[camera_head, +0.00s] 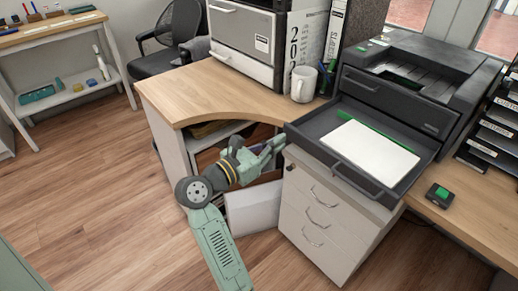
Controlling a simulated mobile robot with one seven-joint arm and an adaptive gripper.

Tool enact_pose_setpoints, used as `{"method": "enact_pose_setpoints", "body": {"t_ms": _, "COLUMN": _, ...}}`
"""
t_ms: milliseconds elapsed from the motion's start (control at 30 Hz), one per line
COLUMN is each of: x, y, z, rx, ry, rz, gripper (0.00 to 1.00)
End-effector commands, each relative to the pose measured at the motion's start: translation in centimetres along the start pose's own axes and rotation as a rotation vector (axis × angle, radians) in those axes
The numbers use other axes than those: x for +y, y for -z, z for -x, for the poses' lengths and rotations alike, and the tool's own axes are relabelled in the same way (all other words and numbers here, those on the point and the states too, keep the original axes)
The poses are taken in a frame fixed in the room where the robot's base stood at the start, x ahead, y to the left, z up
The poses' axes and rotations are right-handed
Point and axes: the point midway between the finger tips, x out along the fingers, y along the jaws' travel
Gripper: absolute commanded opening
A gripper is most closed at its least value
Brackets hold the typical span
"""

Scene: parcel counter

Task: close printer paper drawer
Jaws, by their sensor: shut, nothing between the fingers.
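The dark printer (425,80) stands on the wooden counter at the right. Its paper drawer (400,184) is pulled out toward the front and juts past the counter edge over the white cabinet. A stack of white paper (370,153) lies in the drawer, with a green strip along its back edge. My gripper (274,148) is at the left of the drawer's left front corner, close to it. I cannot tell whether it touches the drawer. Its fingers are shut and hold nothing.
A white drawer cabinet (318,222) with metal handles stands below the paper drawer. A white mug (303,84) and a pen holder (326,78) are left of the printer. A small black device (439,196) and stacked trays (497,125) are at the right.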

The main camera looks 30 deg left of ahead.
Motion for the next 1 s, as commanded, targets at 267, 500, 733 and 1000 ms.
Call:
{"method": "enact_pose_setpoints", "body": {"t_ms": 267, "x": 0.0, "y": -0.1, "z": -2.2, "rx": -0.001, "ry": -0.002, "rz": 0.001, "gripper": 0.0}}
{"method": "enact_pose_setpoints", "body": {"t_ms": 500, "x": 0.1, "y": 0.0, "z": -2.2, "rx": -0.001, "ry": -0.002, "rz": 0.001, "gripper": 0.0}}
{"method": "enact_pose_setpoints", "body": {"t_ms": 733, "x": 0.0, "y": -0.2, "z": -3.8, "rx": -0.002, "ry": 0.003, "rz": 0.002, "gripper": 0.0}}
{"method": "enact_pose_setpoints", "body": {"t_ms": 1000, "x": 0.0, "y": -0.3, "z": -11.4, "rx": -0.001, "ry": 0.004, "rz": 0.003, "gripper": 0.0}}
